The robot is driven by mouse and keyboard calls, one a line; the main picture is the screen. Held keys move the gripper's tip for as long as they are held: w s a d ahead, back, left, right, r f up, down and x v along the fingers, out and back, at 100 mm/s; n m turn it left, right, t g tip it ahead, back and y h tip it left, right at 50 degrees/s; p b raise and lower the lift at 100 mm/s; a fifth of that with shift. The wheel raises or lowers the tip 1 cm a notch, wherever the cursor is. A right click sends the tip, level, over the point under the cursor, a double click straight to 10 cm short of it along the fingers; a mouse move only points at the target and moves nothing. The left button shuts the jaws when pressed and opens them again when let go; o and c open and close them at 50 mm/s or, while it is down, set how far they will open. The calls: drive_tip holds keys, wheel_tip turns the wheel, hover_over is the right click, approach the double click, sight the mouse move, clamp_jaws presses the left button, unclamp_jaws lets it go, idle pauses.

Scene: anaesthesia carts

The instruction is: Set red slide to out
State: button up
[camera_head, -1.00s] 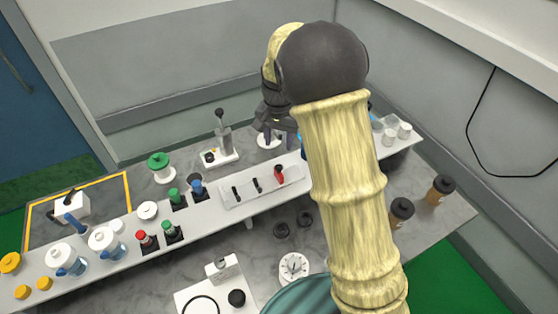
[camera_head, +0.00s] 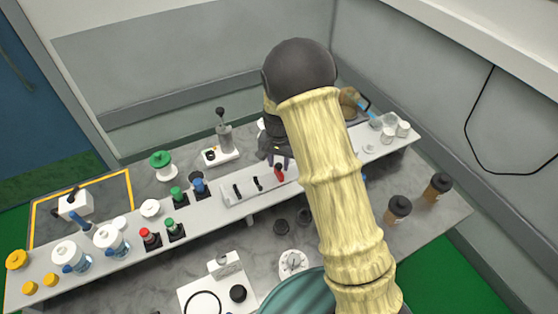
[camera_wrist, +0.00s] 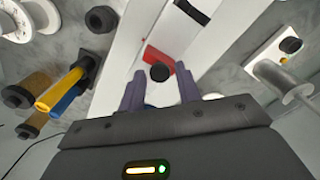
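The red slide (camera_head: 279,173) is at the right end of a white panel with black slides on the raised white shelf. In the wrist view the red slide (camera_wrist: 159,57) has a red body and a round black knob end that shows between my fingers. My gripper (camera_wrist: 160,84) is open, with one dark finger on each side of the knob and gaps on both sides. In the head view my gripper (camera_head: 280,153) is just above and behind the red slide, partly hidden by my arm.
Two black slides (camera_head: 257,183) sit left of the red one. A grey lever device (camera_head: 223,143) stands behind the panel. Red and green knobs (camera_head: 150,238) are further left. Brown bottles (camera_head: 398,207) stand at the right.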

clamp_jaws()
drive_tip(key=shift+w+d, duration=0.35)
drive_tip(key=shift+d, duration=0.45)
drive_tip(key=shift+w+d, duration=0.35)
drive_tip(key=shift+d, duration=0.45)
drive_tip(key=shift+o, duration=1.8)
unclamp_jaws()
drive_tip(key=shift+d, duration=0.1)
wheel_tip(320, 180, up, 17)
drive_tip(key=b, duration=0.3)
drive_tip(key=shift+r+b, duration=0.2)
drive_tip(key=shift+b, duration=0.15)
